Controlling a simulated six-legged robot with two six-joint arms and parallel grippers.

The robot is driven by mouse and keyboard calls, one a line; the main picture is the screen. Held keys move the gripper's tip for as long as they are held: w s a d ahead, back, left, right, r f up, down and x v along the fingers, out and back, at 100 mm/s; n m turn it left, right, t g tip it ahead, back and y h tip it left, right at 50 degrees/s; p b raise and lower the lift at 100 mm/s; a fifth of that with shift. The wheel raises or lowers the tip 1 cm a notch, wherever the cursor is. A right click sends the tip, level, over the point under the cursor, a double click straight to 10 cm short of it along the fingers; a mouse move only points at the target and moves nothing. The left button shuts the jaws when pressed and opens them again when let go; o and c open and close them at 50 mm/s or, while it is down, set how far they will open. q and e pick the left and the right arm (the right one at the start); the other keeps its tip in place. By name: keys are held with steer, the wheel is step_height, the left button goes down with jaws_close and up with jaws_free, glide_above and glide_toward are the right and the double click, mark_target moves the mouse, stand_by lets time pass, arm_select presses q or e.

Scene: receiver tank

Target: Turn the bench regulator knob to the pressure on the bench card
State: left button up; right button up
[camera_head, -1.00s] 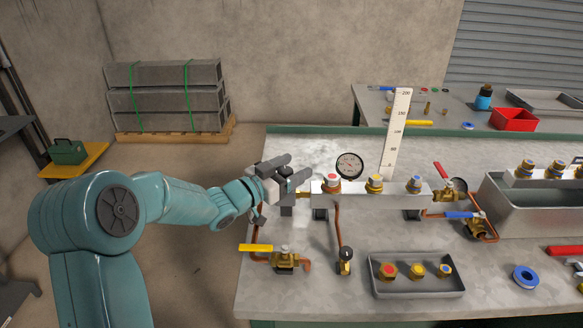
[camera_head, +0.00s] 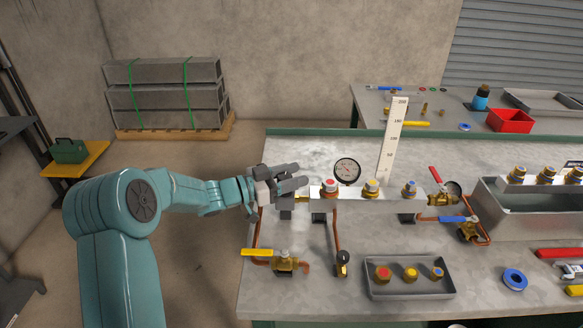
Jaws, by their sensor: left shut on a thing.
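My left gripper (camera_head: 291,177) reaches in from the left and is shut at the left end of the silver manifold bar (camera_head: 352,192). It is closed on what looks like the regulator knob, which its fingers mostly hide. The dark grey regulator body (camera_head: 286,205) shows just below the fingers. A round pressure gauge (camera_head: 347,170) stands behind the bar; its needle is too small to read. An upright white strip (camera_head: 393,140) with a scale marked up to 200 stands behind the bar. I cannot make out a bench card with a set pressure. My right gripper is not in view.
A yellow-handled valve (camera_head: 282,260) sits in front of the regulator. A grey tray (camera_head: 408,278) holds red, yellow and blue capped fittings. A red-handled valve (camera_head: 440,190) and a blue-handled valve (camera_head: 465,227) are at right.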

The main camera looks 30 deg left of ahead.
arm_select(q)
steer(key=o, duration=1)
steer(key=shift+c, duration=0.2)
steer(key=b+v, duration=0.1)
steer(key=v, duration=1.5)
steer(key=shift+b, duration=0.3)
steer(key=shift+s+a, duration=0.1)
